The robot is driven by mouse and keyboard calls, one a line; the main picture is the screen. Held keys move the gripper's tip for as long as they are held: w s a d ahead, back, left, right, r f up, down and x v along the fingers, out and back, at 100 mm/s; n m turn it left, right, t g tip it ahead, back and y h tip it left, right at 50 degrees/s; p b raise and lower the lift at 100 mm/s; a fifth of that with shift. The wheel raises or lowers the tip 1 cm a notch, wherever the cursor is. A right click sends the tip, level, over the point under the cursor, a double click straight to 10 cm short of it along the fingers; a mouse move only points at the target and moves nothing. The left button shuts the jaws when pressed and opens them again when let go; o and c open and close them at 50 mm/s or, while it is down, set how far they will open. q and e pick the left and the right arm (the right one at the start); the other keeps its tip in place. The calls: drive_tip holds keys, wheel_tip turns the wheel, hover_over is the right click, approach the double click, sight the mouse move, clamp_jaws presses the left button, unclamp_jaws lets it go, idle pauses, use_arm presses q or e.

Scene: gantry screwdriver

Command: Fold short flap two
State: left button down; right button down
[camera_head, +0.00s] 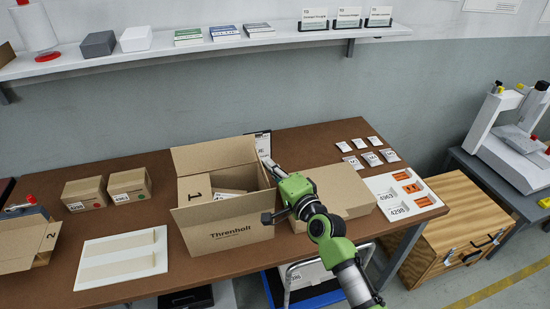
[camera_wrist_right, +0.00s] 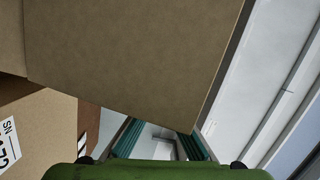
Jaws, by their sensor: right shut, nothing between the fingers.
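An open cardboard box marked "Threnholt" (camera_head: 232,233) stands on the table. Its back long flap (camera_head: 212,154) stands up and its front long flap (camera_head: 215,206) leans outward. A panel marked "1" (camera_head: 197,190) lies inside the left part of the opening. My right gripper (camera_head: 271,166) is at the right side of the box, shut and empty. The arm partly hides the short flap there. In the right wrist view a brown cardboard panel (camera_wrist_right: 135,60) fills the space just beyond the fingers (camera_wrist_right: 160,133); I cannot tell whether they touch it. My left gripper is not in view.
A flat brown carton (camera_head: 340,197) lies right of the box, with a white tray (camera_head: 402,200) and several small packets beyond. Two small boxes (camera_head: 128,186) and a white board (camera_head: 122,258) are on the left. A box marked "2" (camera_head: 35,245) stands at far left.

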drive_tip(key=shift+s+a+r+n+p, duration=0.15)
drive_tip(key=shift+a+n+p, duration=0.3)
drive_tip(key=shift+n+p, duration=0.1)
drive_tip(key=shift+s+a+n+p, duration=0.1)
drive_tip(key=shift+a+n+p, duration=0.2)
drive_tip(key=shift+n+p, duration=0.1)
drive_tip(key=shift+f, duration=0.2)
